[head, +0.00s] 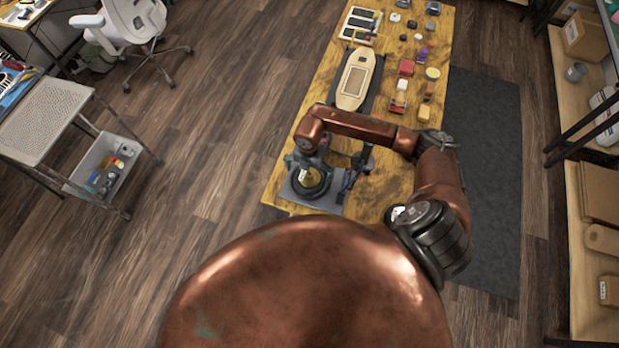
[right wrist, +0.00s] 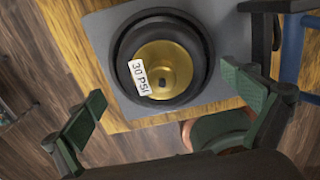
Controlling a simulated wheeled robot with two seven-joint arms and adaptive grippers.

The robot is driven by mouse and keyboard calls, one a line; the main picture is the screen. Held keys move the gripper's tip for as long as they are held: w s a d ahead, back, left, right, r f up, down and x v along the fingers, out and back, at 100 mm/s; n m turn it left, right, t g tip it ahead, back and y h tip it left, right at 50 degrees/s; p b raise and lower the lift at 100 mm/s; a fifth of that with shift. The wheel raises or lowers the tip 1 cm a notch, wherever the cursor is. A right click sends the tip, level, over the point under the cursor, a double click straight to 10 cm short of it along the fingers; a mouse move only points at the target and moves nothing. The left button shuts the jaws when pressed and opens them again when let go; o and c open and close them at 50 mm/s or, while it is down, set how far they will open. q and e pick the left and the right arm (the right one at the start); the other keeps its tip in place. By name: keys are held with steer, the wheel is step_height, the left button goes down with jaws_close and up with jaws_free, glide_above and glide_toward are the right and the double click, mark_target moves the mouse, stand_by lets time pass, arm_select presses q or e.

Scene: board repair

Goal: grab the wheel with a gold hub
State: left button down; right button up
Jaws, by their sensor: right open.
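A black wheel with a gold hub (right wrist: 168,66) lies flat on a grey plate in the right wrist view, with a white "30 PSI" label on the hub. In the head view the wheel (head: 308,180) sits at the near left end of the wooden workbench, partly covered by my right gripper. My right gripper (right wrist: 165,105) is open and empty, its two green-padded fingers apart, one below left of the wheel and one to its right. The fingers do not appear to touch the wheel. My left gripper is not in view.
The wooden bench (head: 300,135) also holds a skateboard deck (head: 355,78) and several small parts farther back. A dark stand is just right of the wheel. A cart with a grey bin (head: 105,165) stands at left; shelves are at right.

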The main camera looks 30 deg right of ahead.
mark_target(310, 174)
steer(key=shift+d+f, duration=0.1)
steer(key=shift+f, duration=1.65)
steer(key=c, duration=1.4)
steer(key=shift+o, duration=0.2)
steer(key=shift+r, duration=0.1)
